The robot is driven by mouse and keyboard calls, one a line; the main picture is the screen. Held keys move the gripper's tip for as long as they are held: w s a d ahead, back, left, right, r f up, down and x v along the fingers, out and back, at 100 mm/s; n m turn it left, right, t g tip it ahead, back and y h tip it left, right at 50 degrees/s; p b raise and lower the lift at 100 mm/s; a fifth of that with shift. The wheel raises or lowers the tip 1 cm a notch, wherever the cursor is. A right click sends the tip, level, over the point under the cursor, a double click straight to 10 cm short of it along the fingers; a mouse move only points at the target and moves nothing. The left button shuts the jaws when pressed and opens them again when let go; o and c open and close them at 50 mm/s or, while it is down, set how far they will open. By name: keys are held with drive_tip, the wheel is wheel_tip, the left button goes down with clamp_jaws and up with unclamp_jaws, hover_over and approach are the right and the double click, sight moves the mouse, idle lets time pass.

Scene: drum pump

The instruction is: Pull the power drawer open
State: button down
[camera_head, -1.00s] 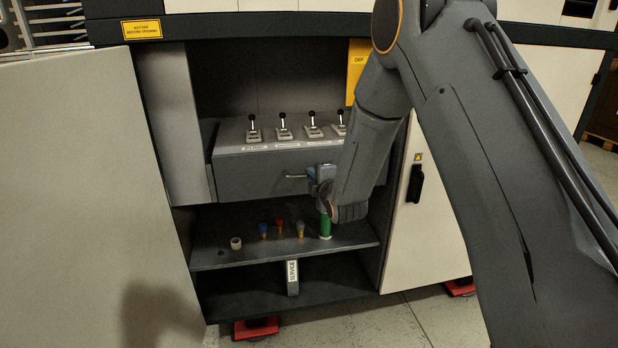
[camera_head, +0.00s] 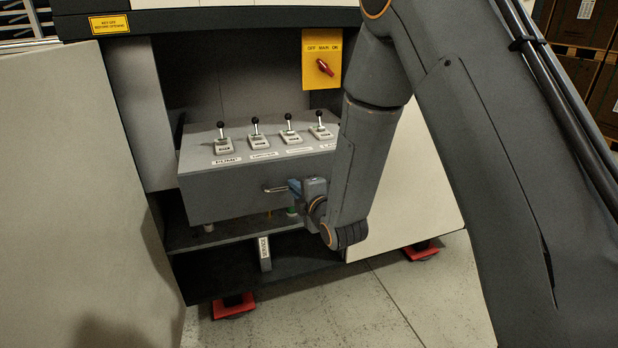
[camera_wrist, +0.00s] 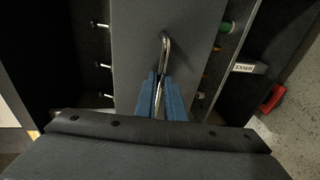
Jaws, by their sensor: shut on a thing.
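The power drawer (camera_head: 225,201) is a grey box inside the open cabinet, standing out from its bay over the lower shelf. Several black-knobbed lever switches stand on its top, one labelled PUMP. Its metal bar handle (camera_head: 273,189) is on the front face. My gripper (camera_head: 290,187) is at the handle. In the wrist view the blue fingers (camera_wrist: 160,98) are closed around the handle bar (camera_wrist: 165,50), in front of the grey drawer front (camera_wrist: 135,50). My wrist hides the drawer's right end in the head view.
A yellow panel with a red main switch (camera_head: 322,66) is on the cabinet's back right. The open cabinet door (camera_head: 85,190) fills the left. The lower shelf (camera_head: 215,233) holds small items, mostly hidden by the drawer. A SERVICE-labelled piece (camera_head: 265,253) stands below. Floor in front is clear.

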drive_tip(key=shift+s+d, duration=0.25)
drive_tip(key=shift+s, duration=0.15)
drive_tip(key=c, duration=1.8)
unclamp_jaws()
drive_tip(key=shift+c, duration=0.2)
drive_tip(key=v, duration=0.7)
drive_tip(key=shift+s+b, duration=0.3)
drive_tip(key=shift+s, duration=0.05)
drive_tip(key=shift+d, duration=0.15)
